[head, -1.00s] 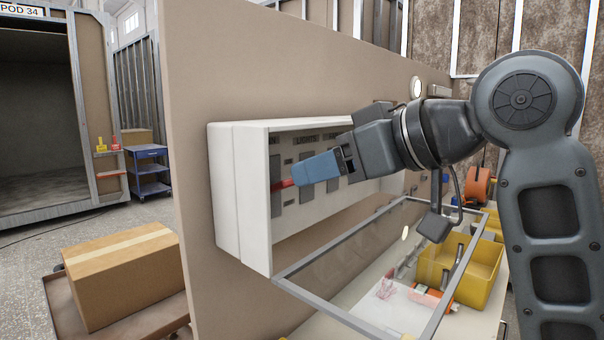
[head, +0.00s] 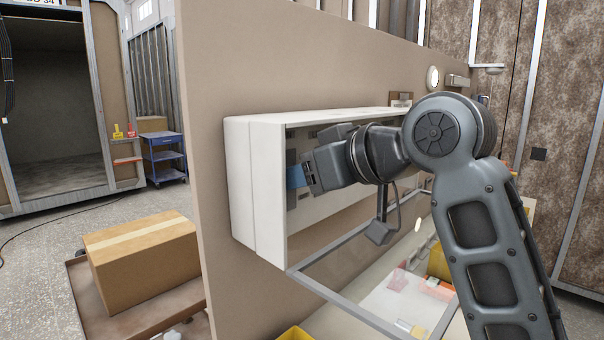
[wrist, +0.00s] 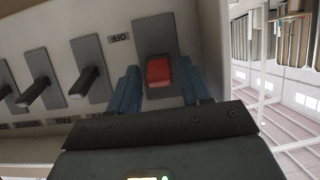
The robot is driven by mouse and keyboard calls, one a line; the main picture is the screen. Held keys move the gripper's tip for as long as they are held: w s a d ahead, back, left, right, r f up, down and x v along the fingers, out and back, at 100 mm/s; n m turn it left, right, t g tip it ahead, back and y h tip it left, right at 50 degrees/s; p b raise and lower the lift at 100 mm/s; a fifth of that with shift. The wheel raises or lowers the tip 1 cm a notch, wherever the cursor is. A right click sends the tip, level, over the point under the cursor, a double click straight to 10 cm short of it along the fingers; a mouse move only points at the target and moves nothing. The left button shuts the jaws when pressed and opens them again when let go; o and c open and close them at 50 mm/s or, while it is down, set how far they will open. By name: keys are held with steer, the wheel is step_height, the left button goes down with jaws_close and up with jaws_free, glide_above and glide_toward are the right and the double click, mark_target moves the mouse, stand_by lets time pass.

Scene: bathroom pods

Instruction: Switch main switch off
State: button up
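The main switch (wrist: 158,72) is a red lever on a grey plate, at the top middle of the wrist view. An OFF label (wrist: 119,38) is on the panel to its left. My gripper's blue fingers (wrist: 160,84) are apart, one on each side of the red lever, with gaps visible. I cannot tell if either finger touches it. In the head view my gripper (head: 294,177) reaches inside the white switch box (head: 240,185), and the red lever is hidden there. The box's clear, grey-framed cover (head: 345,312) hangs open below.
Black switches (wrist: 88,80) on grey plates stand in a row left of the red one. The box is on a beige wall panel (head: 290,60). A cardboard box (head: 145,262) is at lower left. A yellow bin (head: 438,265) is below my arm.

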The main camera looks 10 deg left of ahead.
steer(key=c, duration=0.8)
steer(key=f+y+b, duration=0.1)
steer(key=b, duration=0.1)
steer(key=shift+s+d+t+b, duration=0.1)
steer(key=shift+t+b, duration=0.2)
steer(key=shift+t, duration=0.1)
steer(key=shift+d+t+y+b, duration=0.1)
steer(key=shift+t+y+b, duration=0.5)
steer(key=shift+b, duration=0.65)
steer(key=shift+r, duration=0.1)
steer(key=o, duration=0.9)
steer(key=shift+o, duration=0.2)
steer(key=shift+s, duration=0.1)
steer(key=b+v, duration=0.1)
steer(key=v, duration=0.6)
steer(key=shift+s+d, duration=0.2)
steer(key=shift+d, duration=0.15)
